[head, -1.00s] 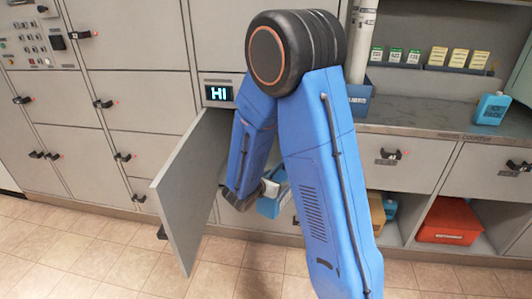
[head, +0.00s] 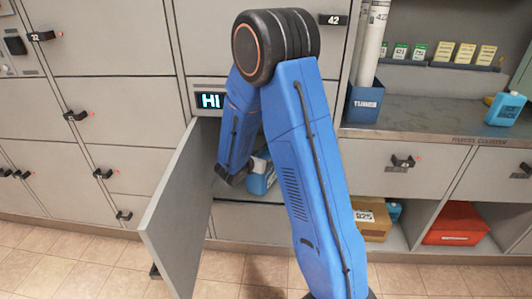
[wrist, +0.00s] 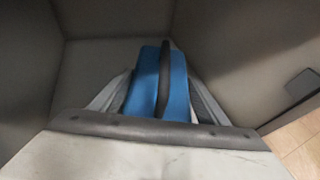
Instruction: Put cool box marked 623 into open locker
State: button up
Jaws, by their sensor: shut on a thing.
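The blue cool box (head: 261,178) shows partly beside my arm in the head view, inside the mouth of the open locker (head: 240,217) below the "HI" display. In the wrist view the blue box (wrist: 145,82) with its dark handle is between my fingers, with grey locker walls around it. My gripper (wrist: 158,85) is shut on it. In the head view my forearm reaches into the locker and hides part of the box. The marking 623 cannot be read. I cannot tell whether the box touches the locker floor.
The grey locker door (head: 180,215) stands swung open to the left of my arm. To the right are a counter (head: 420,122) with a blue bottle (head: 506,108), a blue tube holder (head: 365,103), and a lower shelf with a cardboard box (head: 372,218) and a red box (head: 456,224).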

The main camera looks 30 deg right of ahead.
jog(key=w+d, duration=0.1)
jog(key=w, duration=0.1)
jog(key=w+d, duration=0.2)
jog(key=w, duration=0.1)
jog(key=w+d, duration=0.2)
jog(key=shift+w+d, duration=0.2)
jog(key=shift+w, duration=0.15)
jog(key=shift+a+f, duration=0.1)
jog(key=shift+f, duration=1.75)
jog(key=o, duration=2.1)
jog(key=shift+c, duration=0.2)
